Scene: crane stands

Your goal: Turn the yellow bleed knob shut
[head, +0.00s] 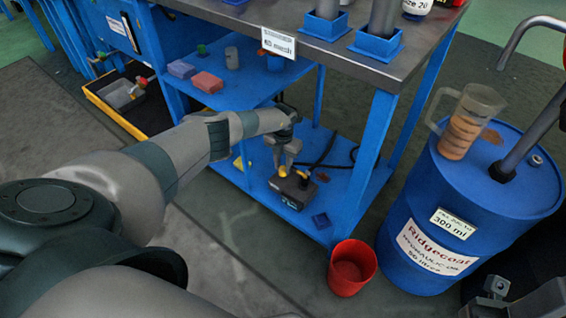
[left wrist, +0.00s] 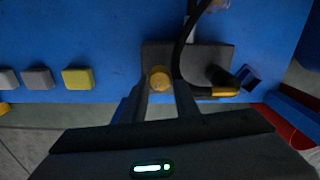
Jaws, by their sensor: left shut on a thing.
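The yellow bleed knob (left wrist: 159,78) sits on top of a dark pump unit (left wrist: 208,58) on the blue lower shelf. In the head view the dark pump unit (head: 291,190) stands below my left gripper (head: 283,168). My left gripper (left wrist: 160,92) points down and is shut on the knob, with one finger on each side. The fingers hide much of the knob in the head view. A black lever with a yellow end (left wrist: 226,92) lies beside the right finger. Dark parts, probably of my right gripper (head: 515,298), show at the lower right corner; its jaws cannot be made out.
A blue bench leg (head: 368,150) stands right of the pump. A red bucket (head: 352,268) and a blue oil drum (head: 470,205) bearing a jug (head: 462,128) stand further right. Small blocks (left wrist: 77,78) lie left of the pump.

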